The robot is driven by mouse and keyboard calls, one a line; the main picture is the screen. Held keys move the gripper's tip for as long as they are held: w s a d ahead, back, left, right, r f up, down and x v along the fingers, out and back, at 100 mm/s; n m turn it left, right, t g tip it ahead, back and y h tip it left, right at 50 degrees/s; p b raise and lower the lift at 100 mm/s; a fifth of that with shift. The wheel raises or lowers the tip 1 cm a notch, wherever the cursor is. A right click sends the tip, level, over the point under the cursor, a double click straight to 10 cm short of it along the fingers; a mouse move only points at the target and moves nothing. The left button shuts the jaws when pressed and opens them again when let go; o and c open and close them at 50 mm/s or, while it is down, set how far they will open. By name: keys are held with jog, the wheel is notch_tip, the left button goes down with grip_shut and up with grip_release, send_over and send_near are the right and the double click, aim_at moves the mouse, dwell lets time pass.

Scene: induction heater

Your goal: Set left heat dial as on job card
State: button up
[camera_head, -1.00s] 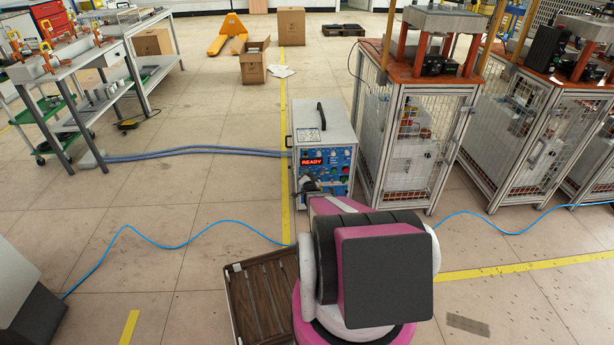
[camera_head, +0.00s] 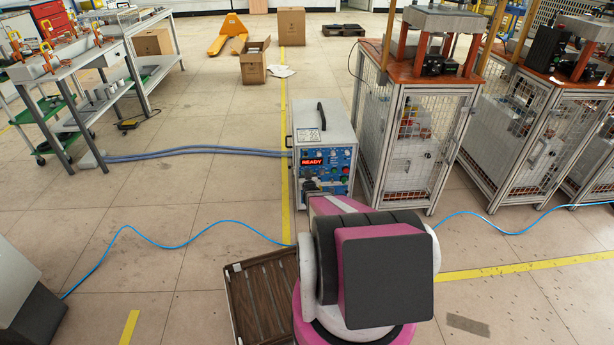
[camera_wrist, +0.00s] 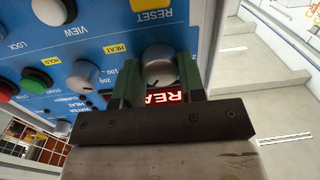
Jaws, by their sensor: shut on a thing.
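The induction heater (camera_head: 322,138) is a grey box with a blue front panel and a red display reading READY (camera_head: 313,162). In the wrist view the panel fills the left side. My gripper (camera_wrist: 157,85) has its two green-padded fingers on either side of a round silver dial (camera_wrist: 157,62), shut on it. This dial is nearest the panel edge on the picture's right. A second silver dial (camera_wrist: 83,76) is to its left, by a yellow HEAT label. The held dial's pointer mark and much of its scale are hidden. I cannot make out a job card.
A caged press stand (camera_head: 420,135) stands close to the heater's right. Blue-grey hoses (camera_head: 195,151) run left from the heater. A blue cable crosses the floor.

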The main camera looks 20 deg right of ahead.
jog(key=n, duration=0.6)
jog(key=shift+a+n, duration=0.1)
jog(key=shift+n, duration=0.3)
jog(key=shift+h, duration=0.3)
jog(key=o, duration=0.9)
jog(key=shift+s, duration=0.1)
jog(key=v, duration=1)
jog(key=shift+s+a+r, duration=0.1)
jog(key=shift+s+r, duration=0.05)
jog(key=shift+s, duration=0.15)
